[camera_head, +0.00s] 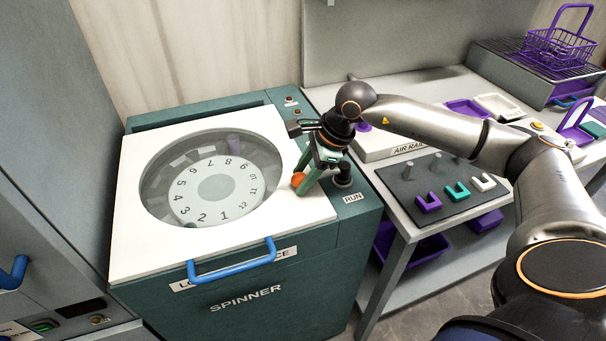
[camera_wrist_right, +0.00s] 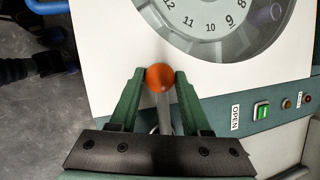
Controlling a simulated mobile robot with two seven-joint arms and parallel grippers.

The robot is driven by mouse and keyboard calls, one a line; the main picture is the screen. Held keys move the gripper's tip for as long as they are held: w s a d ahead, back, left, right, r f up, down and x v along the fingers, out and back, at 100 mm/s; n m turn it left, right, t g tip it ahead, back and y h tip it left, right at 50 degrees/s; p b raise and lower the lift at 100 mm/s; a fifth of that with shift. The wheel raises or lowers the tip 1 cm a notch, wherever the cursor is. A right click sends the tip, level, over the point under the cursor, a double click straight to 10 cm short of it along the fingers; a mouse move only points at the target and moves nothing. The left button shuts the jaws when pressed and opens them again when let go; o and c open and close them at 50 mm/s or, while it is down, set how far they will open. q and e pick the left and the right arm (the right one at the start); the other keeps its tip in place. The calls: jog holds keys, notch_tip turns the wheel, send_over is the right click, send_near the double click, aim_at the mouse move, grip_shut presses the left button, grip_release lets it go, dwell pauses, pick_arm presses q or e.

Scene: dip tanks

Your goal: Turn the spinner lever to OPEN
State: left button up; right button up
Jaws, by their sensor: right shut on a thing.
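The spinner (camera_head: 240,315) is a teal cabinet with a white top, a round clear window over a numbered dial (camera_head: 214,190), and a blue front handle (camera_head: 232,266). Its lever has an orange ball knob (camera_head: 298,179) at the right edge of the white top. My right gripper (camera_head: 306,176) reaches down from the right and is shut on the knob. In the right wrist view the orange knob (camera_wrist_right: 160,77) sits between the green fingertips, with a grey shaft below it. An OPEN label (camera_wrist_right: 235,117) is beside a green button (camera_wrist_right: 261,111). My left gripper is not in view.
A RUN label (camera_head: 353,197) and a black knob (camera_head: 343,174) are on the spinner's right strip. To the right, a bench holds the AIR RAIL block (camera_head: 400,148), a grey board (camera_head: 415,190) with coloured U-shaped pieces, and a purple basket (camera_head: 560,47) behind.

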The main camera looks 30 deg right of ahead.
grip_shut()
dwell(0.6)
